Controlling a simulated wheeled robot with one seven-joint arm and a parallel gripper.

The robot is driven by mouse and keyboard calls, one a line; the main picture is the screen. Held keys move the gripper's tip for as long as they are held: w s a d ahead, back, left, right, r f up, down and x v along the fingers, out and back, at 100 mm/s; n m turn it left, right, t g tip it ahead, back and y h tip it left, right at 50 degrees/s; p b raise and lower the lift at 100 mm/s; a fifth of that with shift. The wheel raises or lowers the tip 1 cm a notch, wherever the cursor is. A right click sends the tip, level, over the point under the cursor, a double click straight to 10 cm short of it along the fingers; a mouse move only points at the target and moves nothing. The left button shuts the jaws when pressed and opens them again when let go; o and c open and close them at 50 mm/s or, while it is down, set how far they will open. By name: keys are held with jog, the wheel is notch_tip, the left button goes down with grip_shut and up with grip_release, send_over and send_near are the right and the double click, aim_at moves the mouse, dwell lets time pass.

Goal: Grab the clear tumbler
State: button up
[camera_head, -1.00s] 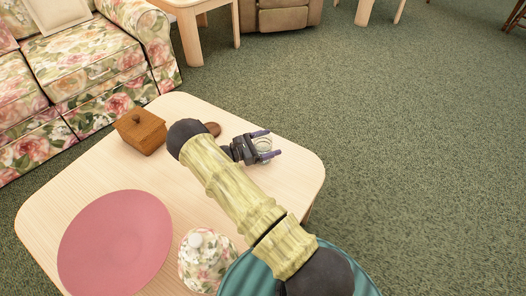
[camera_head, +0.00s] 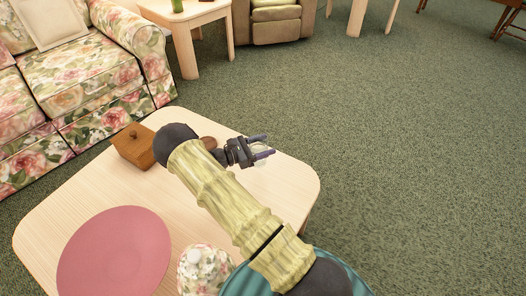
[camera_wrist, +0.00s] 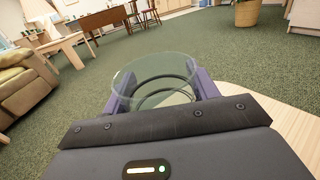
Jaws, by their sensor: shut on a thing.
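The clear tumbler (camera_wrist: 152,72) is between the two purple fingers of my gripper (camera_wrist: 160,92) in the wrist view, with a finger against each side. Its round rim faces up toward the camera and the carpet shows through the glass. In the head view my gripper (camera_head: 262,147) is over the far right part of the pale wooden table (camera_head: 285,190), shut on the tumbler (camera_head: 259,151), which is small and partly hidden by the fingers. Whether its base touches the table cannot be told.
A wooden lidded box (camera_head: 134,146), a round brown item (camera_head: 208,143), a pink round mat (camera_head: 115,255) and a floral rounded object (camera_head: 205,268) are on the table. A floral sofa (camera_head: 90,75) stands at the left. Open green carpet (camera_head: 420,160) lies to the right.

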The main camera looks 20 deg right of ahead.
aim_at(263, 137)
notch_tip(263, 137, up, 4)
jog(key=shift+f+p, duration=0.1)
jog(key=shift+p, duration=0.3)
dwell(0.3)
